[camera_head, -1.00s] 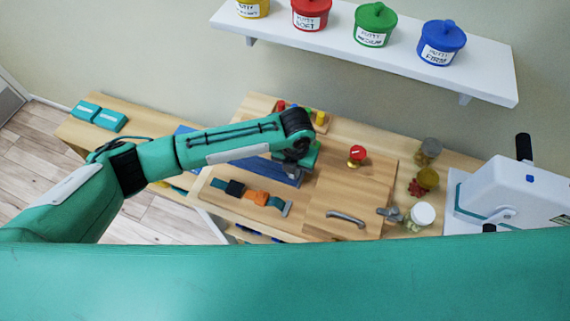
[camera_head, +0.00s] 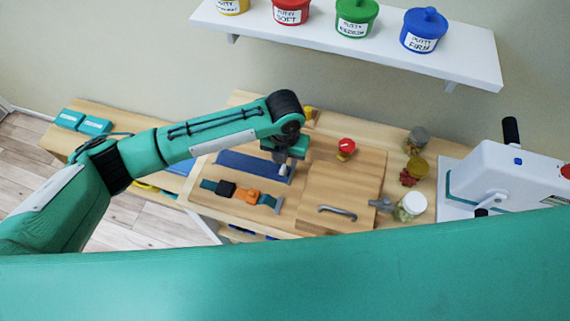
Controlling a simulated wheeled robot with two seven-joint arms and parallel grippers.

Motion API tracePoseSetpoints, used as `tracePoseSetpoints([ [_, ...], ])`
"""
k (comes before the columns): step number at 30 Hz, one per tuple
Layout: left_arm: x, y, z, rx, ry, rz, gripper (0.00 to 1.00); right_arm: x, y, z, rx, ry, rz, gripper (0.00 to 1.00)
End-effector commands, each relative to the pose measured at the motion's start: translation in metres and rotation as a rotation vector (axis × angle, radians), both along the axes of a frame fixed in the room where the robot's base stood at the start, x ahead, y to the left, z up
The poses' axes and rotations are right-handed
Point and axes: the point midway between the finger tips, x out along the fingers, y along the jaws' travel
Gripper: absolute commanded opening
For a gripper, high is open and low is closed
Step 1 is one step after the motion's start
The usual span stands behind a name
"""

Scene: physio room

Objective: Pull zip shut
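A blue fabric strip (camera_head: 240,162), which appears to hold the zip, lies on the wooden board (camera_head: 310,195). My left gripper (camera_head: 282,166) points down at the right end of this strip. A small pale part shows at its tip; I cannot tell whether it is a fingertip or the zip's pull. The fingers are too small and too covered by the wrist to show whether they are open or shut. The zip's teeth and slider cannot be made out. My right gripper is not in view.
A buckle strap (camera_head: 240,195), a metal handle (camera_head: 337,212) and a red knob (camera_head: 346,147) are on the board. Several jars, including a white-lidded one (camera_head: 410,206), stand right of it beside a white machine (camera_head: 510,180). A shelf (camera_head: 350,45) with putty tubs hangs above.

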Motion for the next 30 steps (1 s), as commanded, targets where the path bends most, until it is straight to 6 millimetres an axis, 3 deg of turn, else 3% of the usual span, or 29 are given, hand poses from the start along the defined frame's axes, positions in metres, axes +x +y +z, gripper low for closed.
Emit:
tracePoseSetpoints([
  [6, 0.001, -0.001, 0.051, -0.003, -0.006, -0.002, 0.35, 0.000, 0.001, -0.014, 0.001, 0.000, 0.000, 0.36],
  [13, 0.000, -0.002, 0.089, -0.002, -0.003, -0.001, 0.35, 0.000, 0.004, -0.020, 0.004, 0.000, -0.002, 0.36],
  [19, 0.000, -0.002, 0.100, -0.001, -0.002, -0.002, 0.35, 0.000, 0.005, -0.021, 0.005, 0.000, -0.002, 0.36],
  [30, 0.000, -0.002, 0.100, 0.000, -0.001, -0.002, 0.35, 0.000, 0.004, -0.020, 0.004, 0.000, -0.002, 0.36],
])
